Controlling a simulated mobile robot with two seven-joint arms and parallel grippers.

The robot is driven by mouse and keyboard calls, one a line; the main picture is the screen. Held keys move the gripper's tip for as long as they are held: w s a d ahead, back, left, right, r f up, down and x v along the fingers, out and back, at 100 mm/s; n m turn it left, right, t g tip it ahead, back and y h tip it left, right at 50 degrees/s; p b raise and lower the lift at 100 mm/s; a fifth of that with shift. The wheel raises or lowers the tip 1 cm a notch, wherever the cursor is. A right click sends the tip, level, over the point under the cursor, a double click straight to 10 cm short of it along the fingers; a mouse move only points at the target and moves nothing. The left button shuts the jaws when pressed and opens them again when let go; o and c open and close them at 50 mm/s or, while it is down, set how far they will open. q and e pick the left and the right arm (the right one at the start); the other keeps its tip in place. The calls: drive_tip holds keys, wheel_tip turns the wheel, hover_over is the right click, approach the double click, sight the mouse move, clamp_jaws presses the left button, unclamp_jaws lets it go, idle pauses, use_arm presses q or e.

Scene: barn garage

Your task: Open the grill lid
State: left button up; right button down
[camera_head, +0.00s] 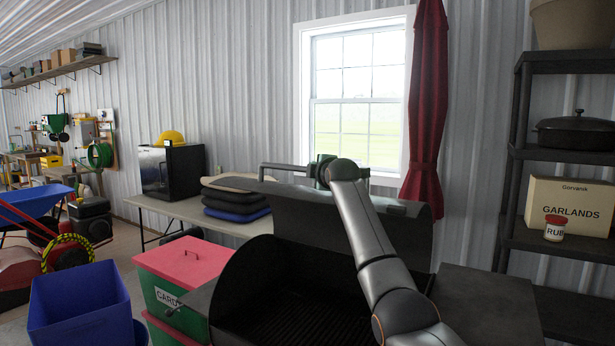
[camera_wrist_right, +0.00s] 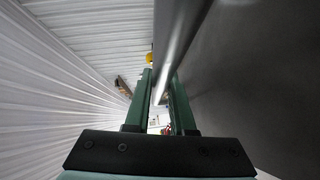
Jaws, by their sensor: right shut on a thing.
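The black grill stands in front of me in the head view, its lid (camera_head: 300,214) tilted up and back so that the dark grate (camera_head: 290,308) inside shows. The lid's bar handle (camera_head: 284,167) runs along the raised lid's top edge. My right gripper (camera_head: 322,166) is at this handle, and my right arm reaches across the grill's opening, hiding part of the lid and grate. In the right wrist view the handle (camera_wrist_right: 178,42) passes between the green fingers of my right gripper (camera_wrist_right: 161,88), which is shut on it. My left gripper is not in view.
A dark side shelf (camera_head: 482,300) is at the grill's right. Green bins with a red lid (camera_head: 186,258) stand close on its left. A black shelf rack (camera_head: 512,150) stands at right.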

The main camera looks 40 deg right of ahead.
drive_tip(key=shift+r, duration=0.2)
drive_tip(key=c, duration=0.8)
unclamp_jaws()
drive_tip(key=shift+o, duration=0.2)
